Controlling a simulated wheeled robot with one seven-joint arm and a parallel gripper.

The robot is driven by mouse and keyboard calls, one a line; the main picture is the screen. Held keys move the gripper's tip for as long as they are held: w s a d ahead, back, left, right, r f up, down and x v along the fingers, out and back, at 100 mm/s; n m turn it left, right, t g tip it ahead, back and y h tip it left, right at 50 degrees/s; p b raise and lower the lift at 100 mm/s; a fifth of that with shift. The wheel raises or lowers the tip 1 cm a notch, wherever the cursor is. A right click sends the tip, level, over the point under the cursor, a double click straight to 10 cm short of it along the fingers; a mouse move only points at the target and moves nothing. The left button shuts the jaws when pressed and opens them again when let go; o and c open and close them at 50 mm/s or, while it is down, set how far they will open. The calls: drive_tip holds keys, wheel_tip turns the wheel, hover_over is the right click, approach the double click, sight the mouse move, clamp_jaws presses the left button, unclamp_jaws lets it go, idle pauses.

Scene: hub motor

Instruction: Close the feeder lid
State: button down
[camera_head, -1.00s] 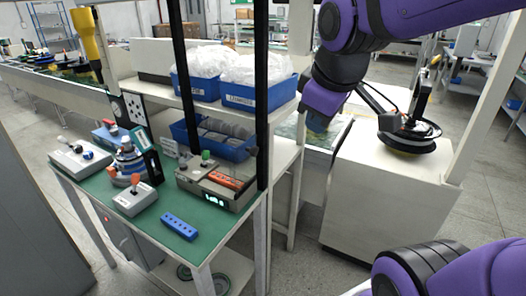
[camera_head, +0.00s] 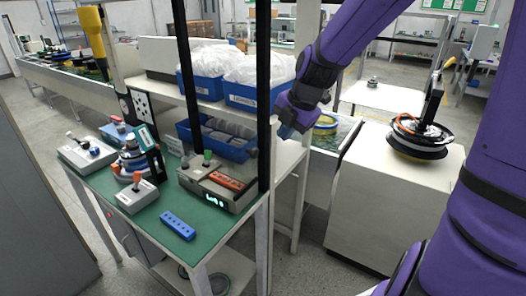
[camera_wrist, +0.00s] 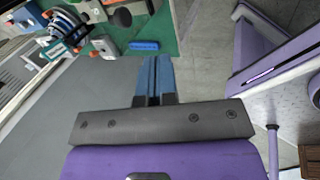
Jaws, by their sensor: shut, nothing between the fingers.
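A grey box with a lit display (camera_head: 214,200) sits at the right end of the green bench top (camera_head: 150,237). It looks like the feeder, with a red-orange part and a green knob on top. I cannot clearly make out its lid or how far it stands open. My gripper (camera_head: 286,131) is at the right of the bench's dark post, higher than the box and apart from it. In the wrist view my gripper (camera_wrist: 153,62) points toward the bench with its blue fingers together and empty. The feeder is not clear there.
A blue block (camera_head: 178,225) lies near the bench's front edge; it also shows in the wrist view (camera_wrist: 145,45). Blue bins (camera_head: 240,95) fill the shelf above. Dark upright posts (camera_head: 264,100) flank the box. A hub motor (camera_head: 418,138) rests on the white cabinet at right.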

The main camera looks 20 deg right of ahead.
sight(247, 150)
drive_tip(key=w+a+f, duration=0.4)
drive_tip(key=w+f, duration=0.2)
drive_tip(key=f, duration=0.3)
drive_tip(key=shift+w+f, duration=0.15)
drive_tip(key=shift+w, duration=0.2)
idle(0.9)
drive_tip(key=shift+w+a, duration=0.1)
idle(0.3)
drive_tip(key=shift+w+a+r+g+h, duration=0.3)
drive_tip(key=shift+w+a+r+g, duration=0.05)
drive_tip(key=shift+w+a+g, duration=0.35)
drive_tip(key=shift+w+a+r, duration=0.1)
drive_tip(key=shift+w+a, duration=0.2)
drive_tip(key=shift+w, duration=0.25)
drive_tip(key=shift+w+a+r, duration=0.1)
drive_tip(key=shift+w+a, duration=0.2)
drive_tip(key=shift+w, duration=0.2)
drive_tip(key=shift+s, duration=0.1)
